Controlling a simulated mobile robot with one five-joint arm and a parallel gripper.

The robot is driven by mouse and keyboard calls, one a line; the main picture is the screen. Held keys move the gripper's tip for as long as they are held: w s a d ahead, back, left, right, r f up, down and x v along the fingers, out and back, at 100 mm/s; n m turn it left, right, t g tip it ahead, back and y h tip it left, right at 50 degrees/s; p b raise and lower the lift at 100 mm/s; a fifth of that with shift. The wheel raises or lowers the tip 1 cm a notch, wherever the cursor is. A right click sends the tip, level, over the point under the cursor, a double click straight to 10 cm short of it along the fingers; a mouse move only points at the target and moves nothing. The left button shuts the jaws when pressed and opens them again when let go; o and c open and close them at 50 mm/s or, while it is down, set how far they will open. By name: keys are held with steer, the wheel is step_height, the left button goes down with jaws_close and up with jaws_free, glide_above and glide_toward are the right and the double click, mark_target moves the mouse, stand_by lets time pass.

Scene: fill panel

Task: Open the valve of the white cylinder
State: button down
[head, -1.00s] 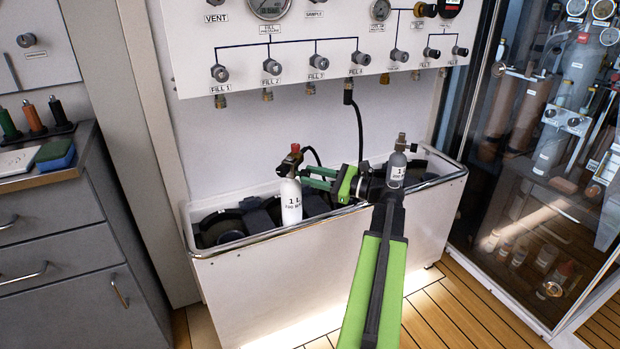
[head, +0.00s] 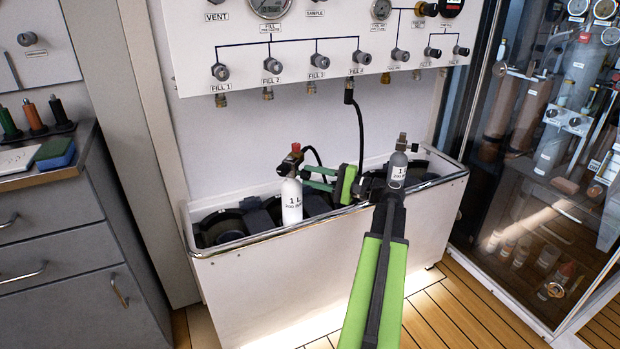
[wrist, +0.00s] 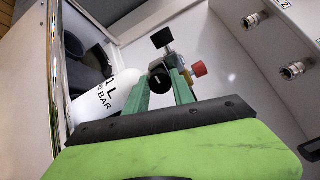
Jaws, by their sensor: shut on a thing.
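The white cylinder (head: 291,203), marked "1 L", stands upright in the trough's front part. Its valve (head: 294,165) is on top, with a red knob (head: 295,148) uppermost. In the wrist view the white cylinder (wrist: 107,97) lies left of my fingers, and the red knob (wrist: 200,68) is right of them. My gripper (head: 308,178) reaches the valve from the right. In the wrist view my green fingertips (wrist: 160,84) are shut on a round black valve knob (wrist: 158,78), one finger on each side. How far the knob has turned cannot be told.
A grey cylinder (head: 397,170) stands close to my arm on the right. The white trough (head: 240,282) has a metal front rim. The fill panel (head: 300,80) hangs above, with a black hose (head: 360,130) hanging down. A glass cabinet (head: 540,180) is at the right.

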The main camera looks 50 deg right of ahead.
steer(key=n, duration=0.5)
steer(key=shift+n, duration=0.4)
steer(key=n, duration=0.4)
steer(key=shift+d+f+n+y, duration=0.1)
steer(key=shift+n+y, duration=0.2)
steer(key=n, duration=0.4)
steer(key=shift+n, duration=0.3)
steer(key=n, duration=0.4)
steer(key=shift+n+g+p, duration=0.3)
steer(key=shift+n+p, duration=0.1)
steer(key=shift+d+n, duration=0.1)
steer(key=shift+n, duration=0.2)
steer(key=c, duration=1.1)
jaws_free()
steer(key=shift+o, duration=0.2)
